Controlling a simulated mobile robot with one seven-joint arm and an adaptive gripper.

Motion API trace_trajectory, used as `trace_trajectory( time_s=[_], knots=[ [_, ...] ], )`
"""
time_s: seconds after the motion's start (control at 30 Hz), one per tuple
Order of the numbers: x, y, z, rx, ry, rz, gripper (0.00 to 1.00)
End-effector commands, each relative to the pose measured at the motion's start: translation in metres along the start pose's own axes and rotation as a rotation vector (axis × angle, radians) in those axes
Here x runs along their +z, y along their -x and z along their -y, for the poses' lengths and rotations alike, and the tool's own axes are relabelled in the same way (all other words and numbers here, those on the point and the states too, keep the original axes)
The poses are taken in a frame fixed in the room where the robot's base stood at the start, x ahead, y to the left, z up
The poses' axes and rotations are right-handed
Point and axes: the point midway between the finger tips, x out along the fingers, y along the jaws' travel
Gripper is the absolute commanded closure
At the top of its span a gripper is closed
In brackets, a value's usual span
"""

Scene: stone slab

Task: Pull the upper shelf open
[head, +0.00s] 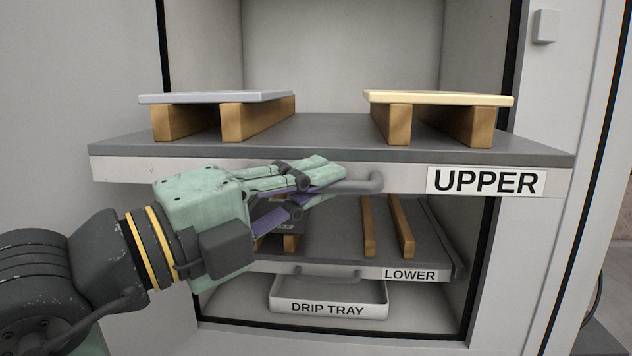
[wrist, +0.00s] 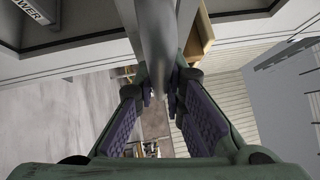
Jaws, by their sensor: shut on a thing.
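The upper shelf (head: 300,134) is a grey slab with a pale front edge and an "UPPER" label (head: 485,181). It juts out past the cabinet's front frame. Its grey bar handle (head: 368,184) is on the front edge. My gripper (head: 325,180) is at the handle from the left, and its fingers hide the handle's left part. In the wrist view the handle (wrist: 157,45) runs between the two purple-padded fingers, and my gripper (wrist: 165,95) is shut on it.
A grey slab (head: 215,97) and a cream slab (head: 438,98) rest on wooden blocks on the upper shelf. Below are the lower shelf (head: 340,240), with its "LOWER" label and wooden strips, and a white drip tray (head: 375,299). The cabinet's side frame (head: 545,240) stands at the right.

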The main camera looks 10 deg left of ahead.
Motion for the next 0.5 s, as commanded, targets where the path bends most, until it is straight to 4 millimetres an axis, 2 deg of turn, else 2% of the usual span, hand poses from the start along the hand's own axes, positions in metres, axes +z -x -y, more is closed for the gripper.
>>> trace_trajectory(
  time_s=[0.2,0.5],
  knots=[
    [-0.01,0.0094,0.0009,0.004,-0.003,-0.001,1.0],
    [-0.0114,0.0111,0.0019,0.004,-0.002,0.0,1.0]
  ],
)
